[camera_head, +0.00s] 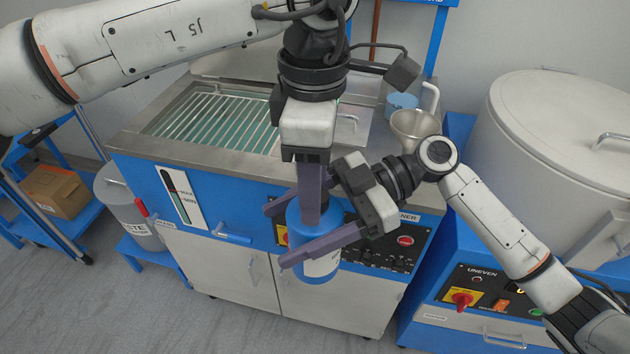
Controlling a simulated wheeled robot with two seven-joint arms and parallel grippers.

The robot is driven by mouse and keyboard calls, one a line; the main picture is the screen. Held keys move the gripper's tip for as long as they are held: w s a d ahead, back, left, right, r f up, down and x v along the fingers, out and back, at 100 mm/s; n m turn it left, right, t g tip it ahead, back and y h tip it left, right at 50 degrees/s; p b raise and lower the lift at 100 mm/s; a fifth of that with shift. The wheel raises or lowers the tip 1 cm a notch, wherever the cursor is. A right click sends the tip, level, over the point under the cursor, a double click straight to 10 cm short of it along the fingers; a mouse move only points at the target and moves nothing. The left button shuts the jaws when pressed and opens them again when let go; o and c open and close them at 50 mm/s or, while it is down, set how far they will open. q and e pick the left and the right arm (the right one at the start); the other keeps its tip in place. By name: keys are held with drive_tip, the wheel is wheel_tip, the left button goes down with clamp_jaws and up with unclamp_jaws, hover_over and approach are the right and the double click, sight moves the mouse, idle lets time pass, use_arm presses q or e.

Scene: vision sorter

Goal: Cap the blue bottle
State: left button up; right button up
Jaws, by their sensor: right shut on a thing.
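The blue bottle (312,268), with a white label low on its side, hangs upright in front of the blue and white machine. My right gripper (276,236) comes from the right and is shut on the bottle's body, one purple finger behind it and one across its front. My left gripper (311,218) points straight down over the bottle's top. Its purple fingers are seen edge-on, so I cannot tell whether they are open or shut. They hide most of the bottle's mouth. A small dark part shows there, and I cannot tell whether it is a cap.
The machine (205,150) has an open basin with a rack (215,125). A metal funnel (413,128) and a blue container (401,105) stand at its right. A large pale lidded vessel (550,150) is at right, a grey waste bin (125,205) and a cardboard box (55,190) at left.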

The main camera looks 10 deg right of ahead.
use_arm(q)
drive_tip(key=shift+r, duration=2.3)
drive_tip(key=shift+c, duration=0.3)
drive_tip(key=n, duration=0.2)
drive_tip(key=r+n, duration=0.1)
drive_tip(key=n, duration=0.1)
drive_tip(key=r+n, duration=0.1)
drive_tip(key=n, duration=0.1)
drive_tip(key=shift+s+n, duration=0.1)
drive_tip(key=shift+n, duration=0.2)
drive_tip(key=n, duration=0.2)
drive_tip(key=r+n, duration=0.1)
drive_tip(key=n, duration=0.2)
drive_tip(key=shift+r+n, duration=0.25)
drive_tip(key=shift+n, duration=0.05)
drive_tip(key=shift+f, duration=0.1)
drive_tip(key=shift+f, duration=3.95)
